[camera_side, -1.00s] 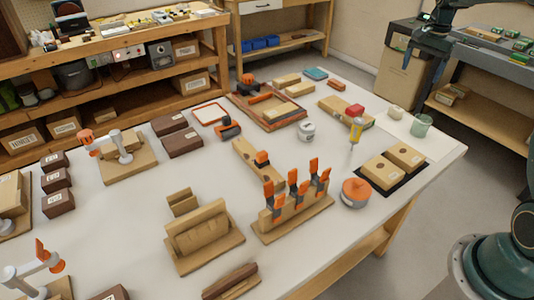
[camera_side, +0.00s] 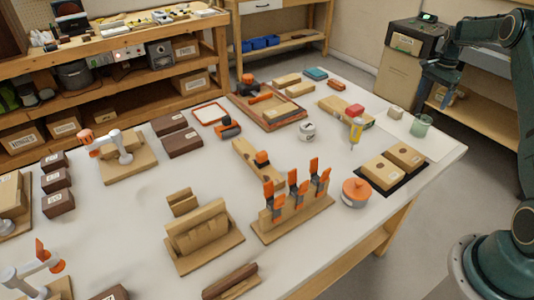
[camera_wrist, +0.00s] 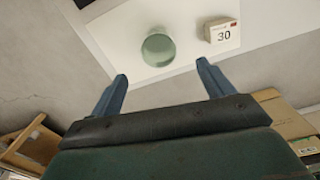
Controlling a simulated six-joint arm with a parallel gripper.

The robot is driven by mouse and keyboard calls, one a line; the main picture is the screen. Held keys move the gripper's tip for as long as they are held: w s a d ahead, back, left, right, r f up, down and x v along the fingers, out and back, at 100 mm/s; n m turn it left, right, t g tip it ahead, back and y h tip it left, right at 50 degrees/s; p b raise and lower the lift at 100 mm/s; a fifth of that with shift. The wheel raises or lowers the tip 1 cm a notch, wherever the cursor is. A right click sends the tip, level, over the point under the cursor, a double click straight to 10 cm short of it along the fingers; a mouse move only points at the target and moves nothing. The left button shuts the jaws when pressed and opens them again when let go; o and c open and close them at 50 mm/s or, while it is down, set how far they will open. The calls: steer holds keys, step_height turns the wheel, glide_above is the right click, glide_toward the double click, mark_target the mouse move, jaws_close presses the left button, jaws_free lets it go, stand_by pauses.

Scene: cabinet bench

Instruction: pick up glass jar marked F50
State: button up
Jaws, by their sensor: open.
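A greenish glass jar (camera_side: 421,126) stands upright near the far right end of the white bench. It also shows in the wrist view (camera_wrist: 158,48), seen from above as a round, open-looking rim. No F50 mark can be read on it. My gripper (camera_wrist: 162,69) is open and empty. In the wrist view the jar lies just beyond the fingertips, between them and apart from both. In the side view my gripper is above the jar, and its fingertips are hard to make out there.
A small pale block (camera_side: 395,113), marked 30 in the wrist view (camera_wrist: 221,32), stands close beside the jar on a white sheet (camera_wrist: 110,30). A yellow-handled tool (camera_side: 356,128) and wooden blocks on a black mat (camera_side: 405,184) are nearby. The bench edge is close to the jar.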

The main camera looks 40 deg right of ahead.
mark_target(421, 125)
step_height(421, 125, down, 7)
steer(key=shift+f, duration=0.2)
stand_by(0.3)
steer(key=shift+s+f, duration=0.2)
steer(key=shift+f, duration=2.4)
steer(key=c, duration=1.1)
steer(key=shift+r, duration=0.15)
step_height(421, 125, up, 20)
